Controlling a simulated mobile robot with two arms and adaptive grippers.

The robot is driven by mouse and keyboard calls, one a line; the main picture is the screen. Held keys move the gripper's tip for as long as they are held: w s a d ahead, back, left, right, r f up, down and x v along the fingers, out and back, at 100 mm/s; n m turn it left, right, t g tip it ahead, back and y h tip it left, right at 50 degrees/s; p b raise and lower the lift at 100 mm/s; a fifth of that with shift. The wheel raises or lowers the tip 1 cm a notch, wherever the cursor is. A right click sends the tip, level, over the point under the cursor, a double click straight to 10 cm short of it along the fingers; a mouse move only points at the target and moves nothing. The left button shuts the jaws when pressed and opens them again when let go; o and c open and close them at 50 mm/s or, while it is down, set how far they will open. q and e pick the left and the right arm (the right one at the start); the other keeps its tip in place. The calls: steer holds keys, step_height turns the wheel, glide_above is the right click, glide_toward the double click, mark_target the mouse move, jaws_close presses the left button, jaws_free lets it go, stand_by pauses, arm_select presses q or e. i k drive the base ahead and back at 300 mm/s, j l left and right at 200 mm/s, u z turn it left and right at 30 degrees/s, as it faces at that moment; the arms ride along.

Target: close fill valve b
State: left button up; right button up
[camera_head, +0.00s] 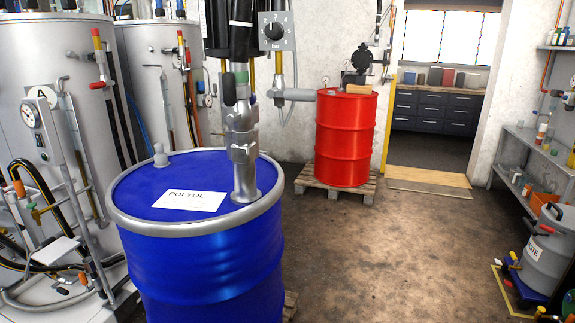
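The second steel tank (157,65) stands behind the nearer tank (55,75), which carries a round tag with the letter A. A valve with an upright red and orange handle (182,48) is on the second tank's front. A similar red and orange handle (97,42) is on the nearer tank. No label for fill valve b is readable, and I cannot tell which valve it is or whether it is open. Neither of my grippers is in view.
A blue drum (205,265) labelled POLYOL, with a metal pump fitting (241,150) on its lid, fills the near foreground. A red drum (345,138) stands on a pallet farther back. Shelves (540,150) line the right wall.

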mark_target(189, 61)
steer(key=i+l+z, duration=0.25)
steer(key=i+l, duration=0.15)
steer(key=i+l+z, duration=0.25)
steer(key=i, duration=0.3)
steer(key=i+l+z, duration=0.25)
steer(key=i, duration=0.3)
steer(key=i+u, duration=0.2)
steer(key=i, duration=0.6)
steer(key=i+l+u, duration=0.2)
steer(key=i, duration=0.55)
steer(key=i+u, duration=0.25)
steer(key=u, duration=0.2)
steer(key=i+l+u, duration=0.1)
steer(key=i+u, duration=0.3)
steer(key=i+l+u, duration=0.15)
steer(key=u, duration=0.3)
steer(key=i+l+u, duration=0.2)
steer(key=u, duration=0.25)
steer(key=l, duration=0.1)
